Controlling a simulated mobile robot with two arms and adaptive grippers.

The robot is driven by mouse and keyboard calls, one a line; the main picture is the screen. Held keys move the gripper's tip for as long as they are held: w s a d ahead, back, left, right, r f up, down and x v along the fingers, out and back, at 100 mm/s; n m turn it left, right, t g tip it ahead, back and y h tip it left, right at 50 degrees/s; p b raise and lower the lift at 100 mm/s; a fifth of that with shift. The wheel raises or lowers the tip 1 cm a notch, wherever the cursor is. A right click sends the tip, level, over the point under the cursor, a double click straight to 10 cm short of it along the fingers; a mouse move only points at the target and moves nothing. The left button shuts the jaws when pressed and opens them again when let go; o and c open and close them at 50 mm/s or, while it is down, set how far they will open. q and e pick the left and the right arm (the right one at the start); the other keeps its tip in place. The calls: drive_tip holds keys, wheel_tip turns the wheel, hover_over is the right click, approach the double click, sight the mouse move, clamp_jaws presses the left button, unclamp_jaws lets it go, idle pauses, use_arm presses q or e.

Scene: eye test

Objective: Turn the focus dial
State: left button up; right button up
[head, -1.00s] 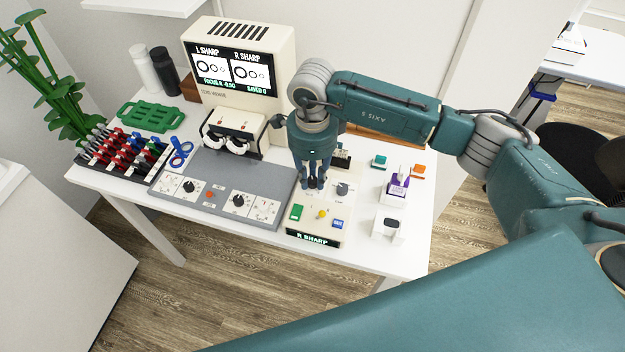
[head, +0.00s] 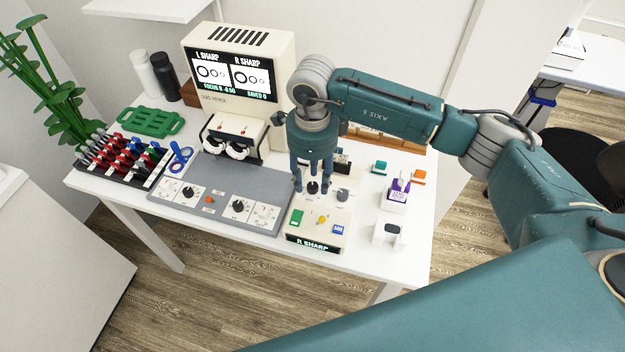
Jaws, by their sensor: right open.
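The cream control box (head: 290,231) stands at the table's front right, with a small display reading R SHARP. A black dial (head: 313,187) sits at its back left and a grey knob (head: 343,194) to the right of it. I cannot read which one is labelled focus. My right gripper (head: 312,186) points down over the box, open, its fingers spread around the black dial. I cannot tell if they touch it. The lens viewer's screen (head: 233,75) reads L SHARP, R SHARP, a FOCUS R line that looks like -0.50, and SAVED 0. My left gripper is out of view.
Green (head: 297,218), yellow (head: 322,219) and blue (head: 338,229) buttons sit on the box's front. A grey panel (head: 222,189) with black dials lies to the left. A purple-and-white holder (head: 396,197) and a white stand (head: 388,234) are to the right.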

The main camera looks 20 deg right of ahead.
sight(313, 186)
wheel_tip(313, 186, up, 11)
drive_tip(key=shift+f, duration=0.2)
drive_tip(key=shift+s+f, duration=0.1)
idle(0.5)
